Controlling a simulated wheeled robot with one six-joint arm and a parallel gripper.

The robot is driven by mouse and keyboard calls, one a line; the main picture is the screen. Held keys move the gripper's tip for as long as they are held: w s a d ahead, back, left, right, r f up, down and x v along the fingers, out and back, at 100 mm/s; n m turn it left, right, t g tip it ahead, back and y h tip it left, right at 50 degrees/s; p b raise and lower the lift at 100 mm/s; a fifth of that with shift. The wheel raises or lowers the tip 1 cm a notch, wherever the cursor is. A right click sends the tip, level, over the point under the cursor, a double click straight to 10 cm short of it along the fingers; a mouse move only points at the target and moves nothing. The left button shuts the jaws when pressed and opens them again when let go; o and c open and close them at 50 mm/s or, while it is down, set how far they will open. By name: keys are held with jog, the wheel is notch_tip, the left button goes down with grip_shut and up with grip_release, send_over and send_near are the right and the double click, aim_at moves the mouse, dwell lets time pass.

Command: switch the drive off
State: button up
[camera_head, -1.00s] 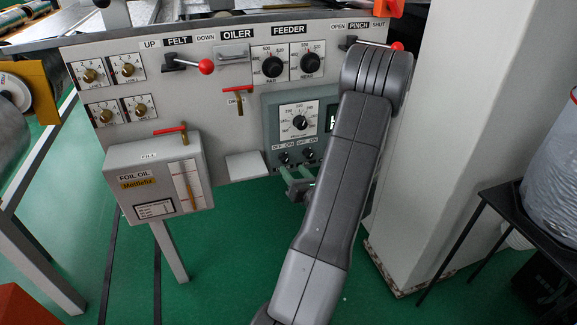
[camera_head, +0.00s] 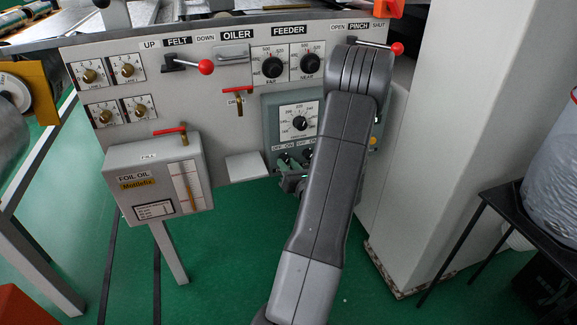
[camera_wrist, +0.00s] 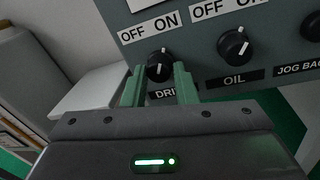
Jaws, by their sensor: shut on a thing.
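The dark round DRIVE knob (camera_wrist: 158,66) shows in the wrist view below the OFF and ON marks, with a white pointer line standing nearly upright, leaning slightly toward ON. My gripper (camera_wrist: 160,74) has its two green fingers on either side of this knob and is shut on it. The fingers cover part of the DRIVE label (camera_wrist: 163,95). In the head view my gripper (camera_head: 290,172) is at the lower left of the grey-green control box (camera_head: 270,115), partly hidden by my arm.
The OIL knob (camera_wrist: 233,45) sits just right of the DRIVE knob, and the JOG BACK control (camera_wrist: 312,27) is farther right. A pale ledge (camera_head: 246,166) juts out left of my gripper. The foil oil box (camera_head: 150,170) stands farther left. A red-knobbed pinch lever (camera_head: 396,48) is above my arm.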

jog(key=shift+f+n+b, duration=0.1)
jog(key=shift+n+b, duration=0.3)
jog(key=n+b, duration=0.5)
jog(key=b, duration=0.1)
jog(key=n+h+b, duration=0.1)
jog(key=n+b, duration=0.4)
jog(key=b, duration=0.2)
jog(key=shift+a+g+h, duration=0.1)
jog(key=shift+g+h, duration=0.2)
jog(key=shift+g, duration=0.1)
jog(key=shift+r+n, duration=0.25)
jog(key=shift+n, duration=0.05)
jog(key=o, duration=1)
jog(key=p+v, duration=0.2)
jog(key=v, duration=1.2)
jog(key=shift+p, duration=0.4)
jog(key=shift+w, duration=0.1)
